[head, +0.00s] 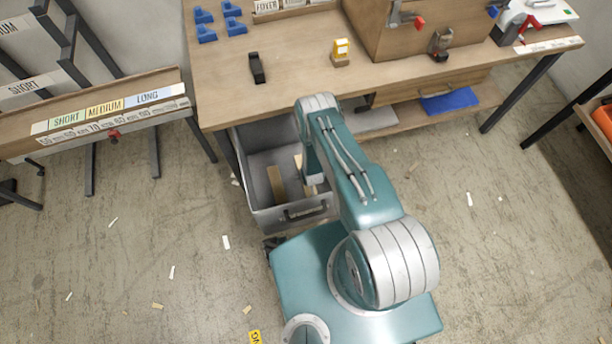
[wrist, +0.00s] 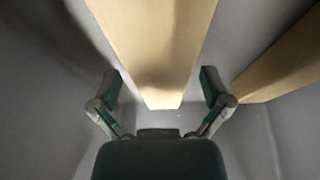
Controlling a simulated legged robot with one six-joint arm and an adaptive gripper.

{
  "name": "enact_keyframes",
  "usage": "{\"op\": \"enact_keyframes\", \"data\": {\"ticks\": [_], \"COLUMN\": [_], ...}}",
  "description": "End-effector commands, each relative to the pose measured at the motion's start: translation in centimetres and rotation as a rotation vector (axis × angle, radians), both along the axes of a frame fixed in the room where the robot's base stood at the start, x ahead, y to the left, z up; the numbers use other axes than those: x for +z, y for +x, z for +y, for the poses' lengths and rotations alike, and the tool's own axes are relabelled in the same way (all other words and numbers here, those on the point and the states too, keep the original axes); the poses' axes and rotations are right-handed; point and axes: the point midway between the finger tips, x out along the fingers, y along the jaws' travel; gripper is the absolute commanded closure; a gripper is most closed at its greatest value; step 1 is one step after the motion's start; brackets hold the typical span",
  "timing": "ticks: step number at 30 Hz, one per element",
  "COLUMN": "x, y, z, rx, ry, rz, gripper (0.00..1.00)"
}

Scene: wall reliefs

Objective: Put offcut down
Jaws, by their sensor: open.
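In the wrist view a pale wooden offcut (wrist: 155,45) lies ahead of my gripper (wrist: 161,88), its near end between the spread fingers. The fingers stand apart, with a gap on each side of the wood. A second wooden piece (wrist: 285,60) lies at the right. Both are in a grey bin (head: 262,160), which stands at the bench's front in the head view. One wooden piece (head: 277,186) shows inside the bin there, and other wood is partly covered by my arm. My gripper is hidden behind my arm in the head view.
The workbench (head: 290,60) carries blue blocks (head: 205,33), a black item (head: 257,68), a yellow-labelled block (head: 341,52) and a wooden box (head: 410,30). A rack labelled short, medium and long (head: 105,112) stands at the left. The floor is mostly clear, with small scraps.

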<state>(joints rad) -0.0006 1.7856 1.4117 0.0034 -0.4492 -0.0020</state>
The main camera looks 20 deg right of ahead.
Motion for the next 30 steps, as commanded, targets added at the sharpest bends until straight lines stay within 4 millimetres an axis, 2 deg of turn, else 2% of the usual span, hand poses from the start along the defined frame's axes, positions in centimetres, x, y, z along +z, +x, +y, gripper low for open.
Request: {"op": "enact_keyframes", "data": {"ticks": [5,18,30], "x": [1.0,6.5,7.1], "y": [-0.3,-2.5,-2.8], "z": [0.0,0.0,0.0], "rx": [0.0,0.0,0.0], "ry": [0.0,0.0,0.0], "rz": [0.0,-0.001,-0.002], "gripper": [0.02,0.02,0.02]}}
